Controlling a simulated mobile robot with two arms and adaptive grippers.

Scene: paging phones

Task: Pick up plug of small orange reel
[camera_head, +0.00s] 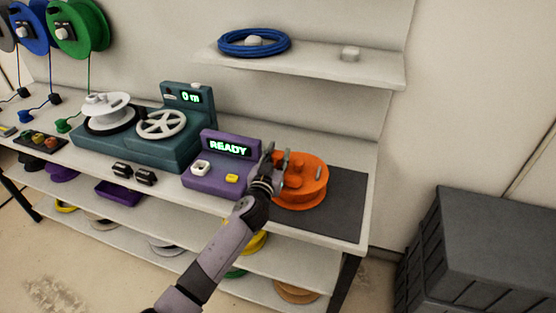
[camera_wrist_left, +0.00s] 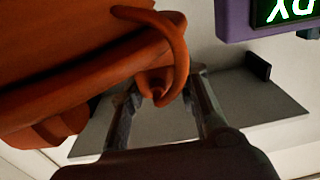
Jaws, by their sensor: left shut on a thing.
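The small orange reel (camera_head: 302,184) sits on the dark grey mat (camera_head: 345,205) at the right end of the bench. In the left wrist view the orange reel (camera_wrist_left: 70,60) fills the upper left, with a curved orange cable in front of it. My left gripper (camera_head: 276,162) is at the left side of the reel. In the left wrist view its fingers (camera_wrist_left: 160,105) stand either side of a small orange end piece (camera_wrist_left: 157,84), seemingly the plug, and are shut on it. The cable loop partly hides the contact. My right gripper is in neither view.
A purple device (camera_head: 222,165) reading READY stands just left of the gripper. A teal winding machine (camera_head: 140,140) is further left. A shelf (camera_head: 320,65) with a blue cable coil (camera_head: 254,42) is above. A dark grey crate (camera_head: 490,240) stands on the floor at right.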

